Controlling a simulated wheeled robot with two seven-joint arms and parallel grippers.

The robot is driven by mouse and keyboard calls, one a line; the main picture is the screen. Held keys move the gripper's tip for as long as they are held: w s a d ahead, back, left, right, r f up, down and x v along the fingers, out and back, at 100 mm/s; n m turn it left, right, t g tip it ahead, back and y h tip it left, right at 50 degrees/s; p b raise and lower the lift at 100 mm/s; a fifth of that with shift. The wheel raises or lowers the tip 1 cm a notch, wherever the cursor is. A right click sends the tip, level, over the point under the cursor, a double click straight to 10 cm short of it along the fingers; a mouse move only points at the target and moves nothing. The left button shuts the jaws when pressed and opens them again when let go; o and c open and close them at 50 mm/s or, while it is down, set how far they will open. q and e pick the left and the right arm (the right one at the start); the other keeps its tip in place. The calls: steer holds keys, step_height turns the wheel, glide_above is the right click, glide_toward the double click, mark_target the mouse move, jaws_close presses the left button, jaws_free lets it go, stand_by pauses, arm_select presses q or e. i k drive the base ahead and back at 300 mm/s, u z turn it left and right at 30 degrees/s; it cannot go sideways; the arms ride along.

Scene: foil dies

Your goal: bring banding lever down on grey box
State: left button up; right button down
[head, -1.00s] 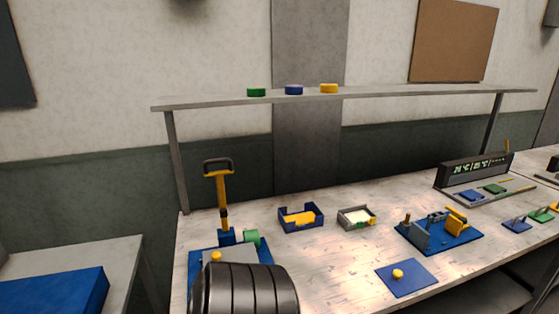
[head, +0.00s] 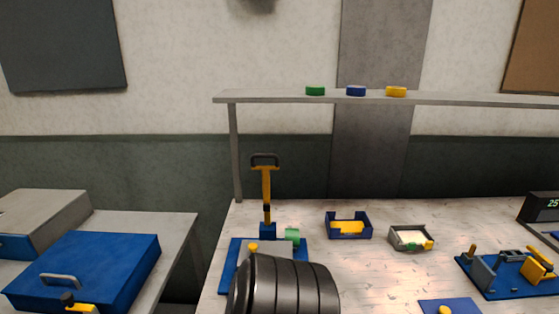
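The banding lever (head: 266,195) is a yellow bar with a dark loop handle on top. It stands upright on a blue baseplate (head: 228,270) at the left end of the bench. A grey block (head: 243,254) with a yellow knob (head: 253,247) shows on that plate, partly hidden by a dark ribbed part of my arm; I cannot tell if it is the grey box. A green piece (head: 292,235) sits beside the lever's foot. A small open grey box (head: 410,238) with pale contents stands further right. Neither gripper shows.
A blue tray (head: 348,231) with a yellow piece stands between lever and grey box. A blue fixture (head: 505,277) is at right. A shelf (head: 280,99) with green, blue and yellow discs spans above. A side table at left holds a large blue case (head: 95,262).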

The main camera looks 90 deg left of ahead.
mark_target(264, 169)
steer(key=u, duration=2.85)
steer(key=i, duration=0.3)
